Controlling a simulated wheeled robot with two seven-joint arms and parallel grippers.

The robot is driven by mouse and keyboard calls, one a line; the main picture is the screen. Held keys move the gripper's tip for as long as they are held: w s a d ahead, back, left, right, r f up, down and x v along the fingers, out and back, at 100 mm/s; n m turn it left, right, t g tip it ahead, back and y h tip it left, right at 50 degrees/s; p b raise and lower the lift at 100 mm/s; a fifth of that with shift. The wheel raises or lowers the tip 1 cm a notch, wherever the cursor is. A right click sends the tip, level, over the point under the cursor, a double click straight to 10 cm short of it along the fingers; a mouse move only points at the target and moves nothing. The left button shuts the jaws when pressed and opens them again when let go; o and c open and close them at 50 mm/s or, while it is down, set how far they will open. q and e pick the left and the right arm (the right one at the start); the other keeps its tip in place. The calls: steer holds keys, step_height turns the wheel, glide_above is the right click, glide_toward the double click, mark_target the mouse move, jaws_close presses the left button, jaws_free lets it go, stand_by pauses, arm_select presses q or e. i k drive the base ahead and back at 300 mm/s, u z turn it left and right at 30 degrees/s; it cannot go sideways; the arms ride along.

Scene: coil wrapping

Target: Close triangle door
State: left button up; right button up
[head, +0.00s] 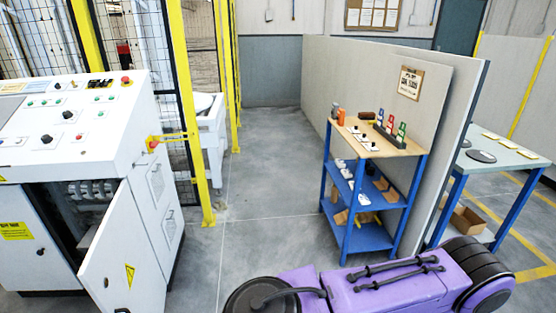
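The triangle door (115,245) is a white panel with a yellow triangle sticker (129,274), at the lower left of the head view. It stands open, swung out from the front of a white control cabinet (155,225), with its attached side at the right of the opening. Its lower part is cut off by the picture's bottom edge. The dark cabinet interior (65,225) with cables shows behind it. Another white door (20,240) with a yellow label is on the left of the opening. Neither of my grippers is in view.
A sloped control panel (60,125) with buttons tops the cabinet. Yellow-framed fencing (196,130) stands behind it. A blue shelf (365,235) with small items stands right, beside a partition (340,85). Grey floor (255,200) between cabinet and shelf is clear.

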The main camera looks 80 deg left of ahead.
mark_target(120, 253)
steer(key=u, duration=4.05)
steer(key=i, duration=1)
steer(key=u, duration=0.15)
